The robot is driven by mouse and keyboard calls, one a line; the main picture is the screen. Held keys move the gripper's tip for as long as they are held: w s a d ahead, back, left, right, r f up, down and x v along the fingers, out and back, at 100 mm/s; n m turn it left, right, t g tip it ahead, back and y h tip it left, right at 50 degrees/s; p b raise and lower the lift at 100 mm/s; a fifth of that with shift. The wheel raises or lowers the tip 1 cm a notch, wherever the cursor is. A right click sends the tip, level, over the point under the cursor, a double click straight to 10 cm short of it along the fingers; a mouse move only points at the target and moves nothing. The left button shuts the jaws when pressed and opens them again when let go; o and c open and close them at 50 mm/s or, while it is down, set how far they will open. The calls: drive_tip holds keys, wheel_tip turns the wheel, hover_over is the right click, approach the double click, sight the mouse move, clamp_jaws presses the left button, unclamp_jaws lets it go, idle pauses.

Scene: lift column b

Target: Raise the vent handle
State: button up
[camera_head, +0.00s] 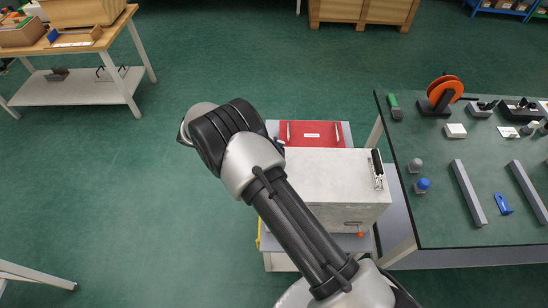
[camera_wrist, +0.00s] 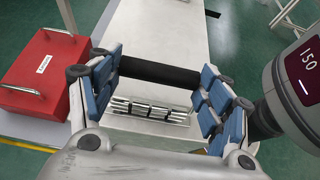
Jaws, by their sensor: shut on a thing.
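The vent handle (camera_wrist: 160,73) is a black bar in the wrist view, lying across the gap between my finger pads. My gripper (camera_wrist: 161,72) is shut on it, with blue pads at its two ends. In the head view my arm hides the gripper and the held handle. The pale box (camera_head: 330,170) shows there to the right of my arm.
A red case (camera_head: 302,130) with metal handles lies beside the box, close to my gripper; it also shows in the wrist view (camera_wrist: 40,68). A green-topped workbench (camera_head: 440,190) with several tools stands at right. Open green floor (camera_head: 90,185) lies to the left.

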drive_tip(key=shift+r, duration=0.2)
drive_tip(key=o, duration=1.5)
drive_tip(key=v, duration=1.2)
drive_tip(key=shift+f, duration=0.15)
drive_tip(key=shift+w, duration=0.1)
